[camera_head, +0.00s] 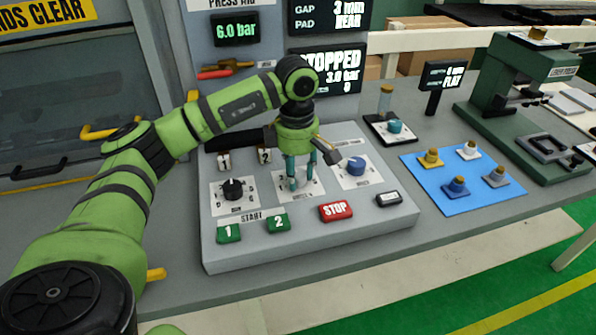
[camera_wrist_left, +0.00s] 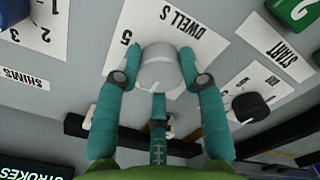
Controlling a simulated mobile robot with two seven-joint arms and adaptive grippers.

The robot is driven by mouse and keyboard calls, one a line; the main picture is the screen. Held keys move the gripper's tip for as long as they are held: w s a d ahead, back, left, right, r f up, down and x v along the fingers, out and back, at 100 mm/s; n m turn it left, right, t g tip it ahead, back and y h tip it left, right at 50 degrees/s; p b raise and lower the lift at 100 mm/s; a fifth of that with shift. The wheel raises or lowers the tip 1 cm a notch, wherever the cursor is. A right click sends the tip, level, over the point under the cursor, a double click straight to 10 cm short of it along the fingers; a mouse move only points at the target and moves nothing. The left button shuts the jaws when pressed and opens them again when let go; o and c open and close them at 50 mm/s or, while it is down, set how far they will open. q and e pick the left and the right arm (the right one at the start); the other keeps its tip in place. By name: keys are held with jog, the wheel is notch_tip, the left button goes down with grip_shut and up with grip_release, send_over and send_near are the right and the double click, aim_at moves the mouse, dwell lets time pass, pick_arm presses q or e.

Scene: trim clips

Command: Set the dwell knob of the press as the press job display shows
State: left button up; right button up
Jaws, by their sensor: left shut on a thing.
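The dwell knob (camera_wrist_left: 160,70) is pale grey and round, on a white plate (camera_wrist_left: 200,40) marked DWELL S. Two teal fingers of my left gripper (camera_wrist_left: 160,70) are shut on it from both sides; a third finger lies below it in the left wrist view. In the head view my left gripper (camera_head: 302,184) reaches down over the middle dial plate (camera_head: 283,195). The display (camera_head: 327,15) at the top reads GAP 3 mm and PAD NEAR; it is cut off above, and no dwell line shows.
A black knob (camera_head: 233,188) and a blue knob (camera_head: 356,166) flank the middle dial. Green buttons 1 (camera_head: 228,233) and 2 (camera_head: 278,222) and a red STOP button (camera_head: 336,211) lie in front. A status screen (camera_head: 325,68) reads STOPPED, 3.0 bar. A blue mat (camera_head: 430,185) lies right.

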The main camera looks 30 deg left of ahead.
pick_arm(q)
jog(key=shift+s+a+f, duration=0.15)
jog(key=shift+f, duration=0.05)
jog(key=o, duration=1.1)
jog(key=shift+o, duration=0.2)
jog(key=shift+a, duration=0.15)
jog(key=shift+r, duration=0.15)
jog(key=shift+r, duration=0.2)
notch_tip(320, 180, up, 12)
jog(key=shift+f, duration=0.25)
